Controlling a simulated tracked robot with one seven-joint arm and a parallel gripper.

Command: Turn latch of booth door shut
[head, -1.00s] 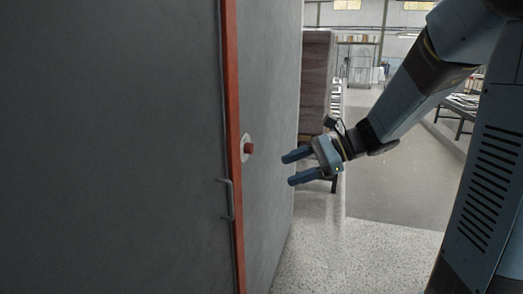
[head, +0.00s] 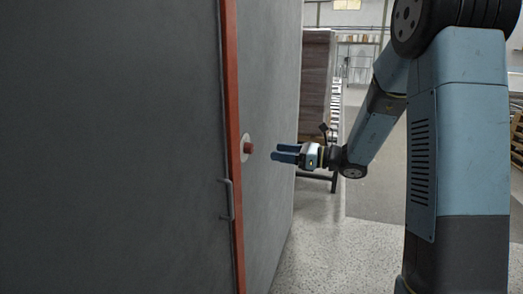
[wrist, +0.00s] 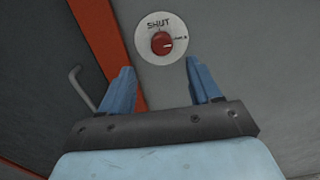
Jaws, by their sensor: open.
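The latch is a red round knob (head: 249,149) on a white disc (head: 243,147), set in the grey wall just right of the orange-red edge strip. In the wrist view the red knob (wrist: 162,43) shows a pale mark pointing right, toward a small label too small to read surely; "SHUT" is printed above it on the disc (wrist: 146,28). The booth door (head: 110,150) looks to be the dark grey panel left of the strip, with a bar handle (head: 228,200). My gripper (head: 275,153) is open and empty, a short way right of the knob, fingers pointing at it.
The orange-red strip (head: 234,150) runs vertically between the door and the grey wall (head: 275,90). The handle (wrist: 82,88) stands out left of my fingers in the wrist view. A brown stack (head: 318,85) stands behind. Speckled floor (head: 325,245) is clear below.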

